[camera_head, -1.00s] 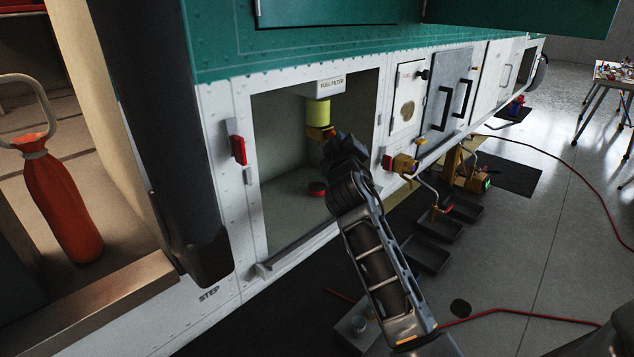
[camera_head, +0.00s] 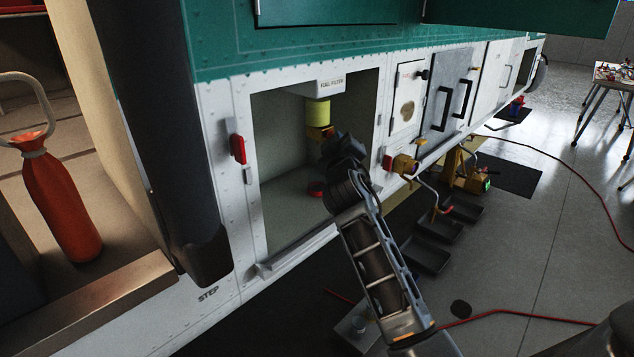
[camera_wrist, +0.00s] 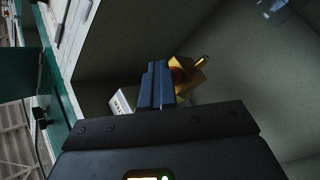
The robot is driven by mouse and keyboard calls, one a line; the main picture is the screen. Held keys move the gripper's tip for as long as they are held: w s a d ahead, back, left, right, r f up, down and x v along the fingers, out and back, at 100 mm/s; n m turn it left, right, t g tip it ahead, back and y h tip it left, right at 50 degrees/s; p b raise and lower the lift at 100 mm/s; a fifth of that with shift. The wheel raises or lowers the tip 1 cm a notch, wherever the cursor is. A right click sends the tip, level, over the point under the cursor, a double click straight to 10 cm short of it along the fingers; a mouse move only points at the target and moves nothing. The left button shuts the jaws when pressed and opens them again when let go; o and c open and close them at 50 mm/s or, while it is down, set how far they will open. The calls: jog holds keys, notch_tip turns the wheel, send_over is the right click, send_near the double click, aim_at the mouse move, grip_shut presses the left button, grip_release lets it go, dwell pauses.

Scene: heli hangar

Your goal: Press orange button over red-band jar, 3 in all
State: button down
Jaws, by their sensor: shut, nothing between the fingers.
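The yellow-green fuel filter (camera_head: 318,112) hangs under the FUEL FILTER label in the open bay. A brass-orange fitting (camera_head: 319,132) sits below it and also shows in the wrist view (camera_wrist: 190,72), with a small reddish spot partly behind my fingers. I cannot make out the button clearly. A red round piece (camera_head: 315,187) lies low in the bay, partly covered by my arm; I cannot tell whether it is the jar's band. A glassy object (camera_wrist: 280,8) is cut off at the wrist view's top right. My gripper (camera_wrist: 158,68) is shut and empty, close to the fitting; contact is unclear.
The bay's white frame (camera_head: 222,165) and lower lip surround my arm. A red latch (camera_head: 238,149) is on its left edge.

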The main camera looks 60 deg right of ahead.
jog(key=shift+s+a, duration=0.15)
jog(key=shift+s, duration=0.05)
jog(key=s+p, duration=0.1)
jog(key=s, duration=0.2)
jog(key=s+a+p, duration=0.1)
jog(key=s, duration=0.1)
jog(key=shift+s+a+p, duration=0.15)
jog(key=shift+s+p, duration=0.2)
jog(key=shift+s, duration=0.05)
jog(key=shift+w, duration=0.1)
dwell(2.5)
